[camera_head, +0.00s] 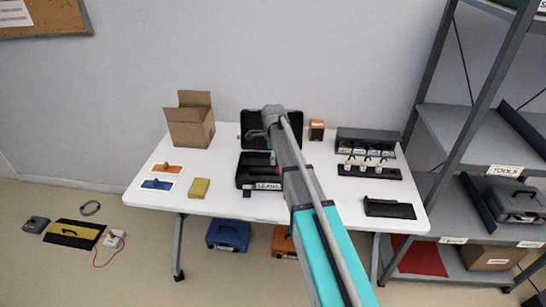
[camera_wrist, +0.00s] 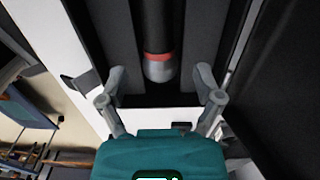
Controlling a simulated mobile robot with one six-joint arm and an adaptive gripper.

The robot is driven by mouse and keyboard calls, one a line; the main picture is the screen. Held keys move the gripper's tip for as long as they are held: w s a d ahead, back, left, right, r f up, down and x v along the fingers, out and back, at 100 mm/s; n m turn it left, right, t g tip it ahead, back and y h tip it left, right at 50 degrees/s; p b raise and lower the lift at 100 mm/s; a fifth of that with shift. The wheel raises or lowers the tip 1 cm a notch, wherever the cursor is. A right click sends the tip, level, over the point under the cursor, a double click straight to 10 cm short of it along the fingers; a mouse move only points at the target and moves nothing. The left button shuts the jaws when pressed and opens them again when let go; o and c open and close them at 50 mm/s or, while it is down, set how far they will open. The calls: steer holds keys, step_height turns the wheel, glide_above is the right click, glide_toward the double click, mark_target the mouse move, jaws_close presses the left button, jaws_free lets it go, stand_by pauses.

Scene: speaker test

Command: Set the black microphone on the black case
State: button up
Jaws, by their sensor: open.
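The black case (camera_head: 250,180) lies open on the white table, its lid (camera_head: 287,124) raised at the back and a white label on its front. In the wrist view a black microphone (camera_wrist: 158,30) with a red band and a silver end appears over the dark ribbed surface of the case (camera_wrist: 205,30). Whether it touches that surface I cannot tell. My gripper (camera_wrist: 160,76) is open, its fingers apart on either side of the silver end, with nothing gripped. In the head view my arm hides most of my gripper and part of the case, and I cannot make out the microphone.
On the table (camera_head: 225,205) stand a cardboard box (camera_head: 190,125), a yellow block (camera_head: 199,187), an orange box (camera_head: 316,130), a black rack (camera_head: 385,173) with several labelled items, and a black tray (camera_head: 389,209). A grey shelf (camera_head: 470,125) borders the right side.

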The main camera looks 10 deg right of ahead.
steer(key=shift+r+p, duration=2.4)
steer(key=shift+r, duration=0.35)
steer(key=s+n, duration=2)
steer(key=s, duration=0.9)
steer(key=shift+n, duration=0.4)
steer(key=shift+r+p, duration=0.35)
